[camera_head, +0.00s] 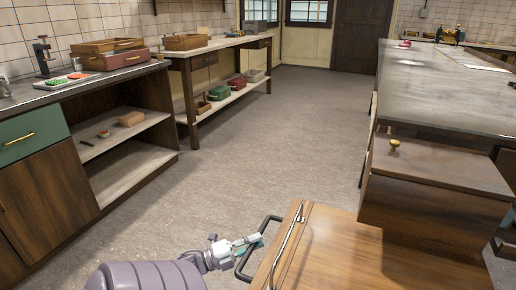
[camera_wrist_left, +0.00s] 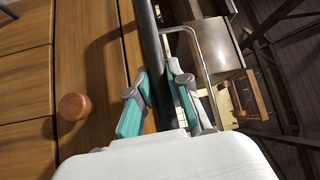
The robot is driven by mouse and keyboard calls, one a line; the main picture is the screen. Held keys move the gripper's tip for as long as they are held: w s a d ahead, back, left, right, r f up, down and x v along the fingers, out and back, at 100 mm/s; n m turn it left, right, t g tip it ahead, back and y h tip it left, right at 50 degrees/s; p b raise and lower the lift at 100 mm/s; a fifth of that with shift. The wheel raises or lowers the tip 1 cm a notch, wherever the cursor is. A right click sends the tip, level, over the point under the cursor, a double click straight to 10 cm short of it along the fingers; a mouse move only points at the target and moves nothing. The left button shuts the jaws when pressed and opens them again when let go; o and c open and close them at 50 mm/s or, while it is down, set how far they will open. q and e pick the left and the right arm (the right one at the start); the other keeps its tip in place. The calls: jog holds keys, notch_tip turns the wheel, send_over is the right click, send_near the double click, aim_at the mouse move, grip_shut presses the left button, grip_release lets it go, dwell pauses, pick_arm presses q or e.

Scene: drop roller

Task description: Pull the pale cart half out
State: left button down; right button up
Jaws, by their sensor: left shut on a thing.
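The pale cart (camera_head: 335,250) is a light wooden body at the bottom of the head view, beside the long bench on the right. A black bar handle (camera_head: 270,219) sticks out from its left side, next to a thin metal rail (camera_head: 290,243). My left gripper (camera_head: 251,242) is at this handle. In the left wrist view its teal-padded fingers (camera_wrist_left: 158,95) are shut around the dark bar (camera_wrist_left: 149,35), one on each side. Much of the cart is cut off by the frame's lower edge. My right gripper is not in view.
A counter (camera_head: 90,85) and a shelved table (camera_head: 220,43) line the left. The floor (camera_head: 260,130) between is clear.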

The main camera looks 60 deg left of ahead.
pick_arm(q)
jog(key=shift+f, duration=0.1)
jog(key=c, duration=1.1)
grip_release()
jog(key=v, duration=1.2)
